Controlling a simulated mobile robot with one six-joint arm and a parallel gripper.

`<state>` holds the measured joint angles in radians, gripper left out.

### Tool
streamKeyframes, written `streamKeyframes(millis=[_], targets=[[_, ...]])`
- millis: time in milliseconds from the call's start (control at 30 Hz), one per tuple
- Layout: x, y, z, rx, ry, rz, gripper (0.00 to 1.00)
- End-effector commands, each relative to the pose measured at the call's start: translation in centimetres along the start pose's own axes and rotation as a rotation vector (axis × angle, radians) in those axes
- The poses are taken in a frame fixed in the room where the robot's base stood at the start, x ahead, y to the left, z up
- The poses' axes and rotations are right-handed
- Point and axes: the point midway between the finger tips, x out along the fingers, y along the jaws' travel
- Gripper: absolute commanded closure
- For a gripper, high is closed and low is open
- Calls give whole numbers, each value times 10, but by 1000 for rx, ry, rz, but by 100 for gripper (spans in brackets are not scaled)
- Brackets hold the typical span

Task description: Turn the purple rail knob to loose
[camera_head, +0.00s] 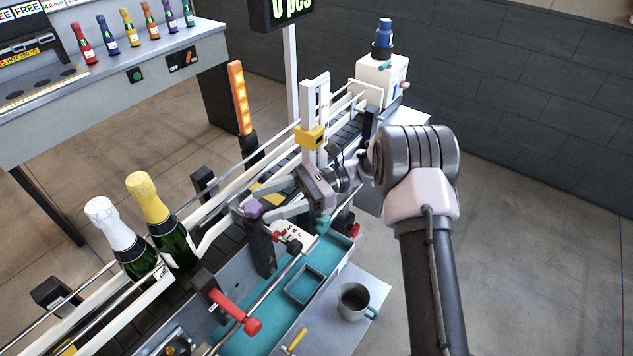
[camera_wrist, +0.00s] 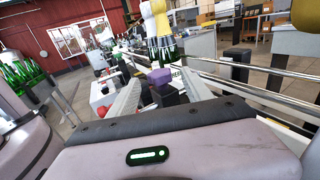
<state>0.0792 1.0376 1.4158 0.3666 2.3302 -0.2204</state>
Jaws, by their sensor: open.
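The purple rail knob (camera_head: 253,209) sits on top of a dark post beside the conveyor, left of centre in the head view. It also shows near the middle of the wrist view (camera_wrist: 160,79). My gripper (camera_head: 256,204) is open, its two light fingers reaching left along either side of the knob. In the wrist view my gripper (camera_wrist: 159,88) has one finger left and one right of the knob, with gaps showing. I cannot tell whether either finger touches it. A small lettered white plate (camera_head: 295,235) lies near the post; its marks are too small to read surely.
A white-foiled bottle (camera_head: 115,235) and a yellow-foiled bottle (camera_head: 155,215) stand on the conveyor to the left. A red-handled lever (camera_head: 235,312), a teal tray (camera_head: 305,285) and a mug (camera_head: 353,300) are in front. A lit orange column (camera_head: 240,98) stands behind.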

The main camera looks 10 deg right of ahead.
Motion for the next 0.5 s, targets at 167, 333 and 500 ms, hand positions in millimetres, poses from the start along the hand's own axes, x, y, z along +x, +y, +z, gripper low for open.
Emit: streamKeyframes(millis=[167,333,500], targets=[[-42,0,2,-1,-1,-3,42],[-83,0,1,1,0,-3,42],[-117,0,1,1,-1,0,42]])
